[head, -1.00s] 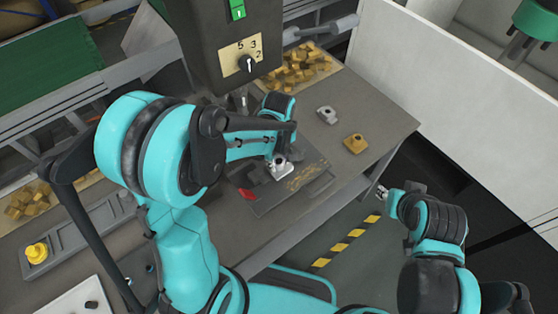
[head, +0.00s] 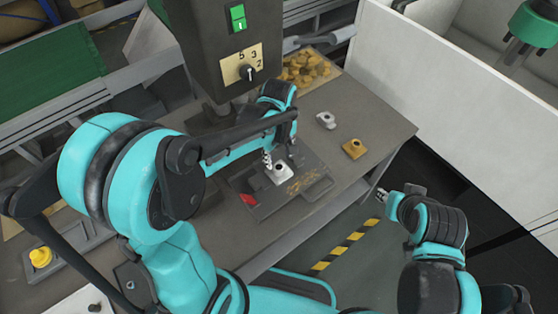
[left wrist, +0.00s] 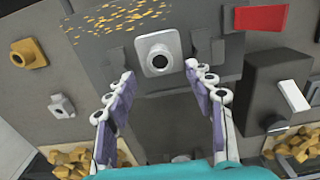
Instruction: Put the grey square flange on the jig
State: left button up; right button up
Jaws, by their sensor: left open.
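The light grey square flange (head: 281,172), with a round raised hub and a dark hole, sits on the dark jig plate (head: 262,208). In the left wrist view the flange (left wrist: 158,54) lies flat between two dark blocks of the jig (left wrist: 200,92). My left gripper (head: 268,160) is just left of the flange in the head view. In the left wrist view the gripper (left wrist: 163,88) is open and empty, its fingertips apart from the flange. My right gripper (head: 382,195) is off the table's right edge, too small to read its jaws.
Another grey flange (head: 326,120) and a brass flange (head: 355,148) lie on the table to the right. The drill press (head: 232,50) stands behind. A tray of brass parts (head: 306,68) is at the back.

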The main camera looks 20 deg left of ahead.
aim_at(279, 167)
pick_arm(q)
jog(key=s+a+r+m+t, duration=0.2)
jog(key=s+r+m+t, duration=0.1)
jog(key=s+r+m, duration=0.2)
jog(key=s+a+r+m+t+p, duration=0.1)
jog(key=s+a+r+m+t, duration=0.1)
jog(key=s+r+m+t, duration=0.2)
jog(key=shift+s+a+r+m, duration=0.35)
jog(key=shift+s+r+m, duration=0.25)
jog(key=shift+r+m, duration=0.15)
jog(key=shift+s, duration=0.1)
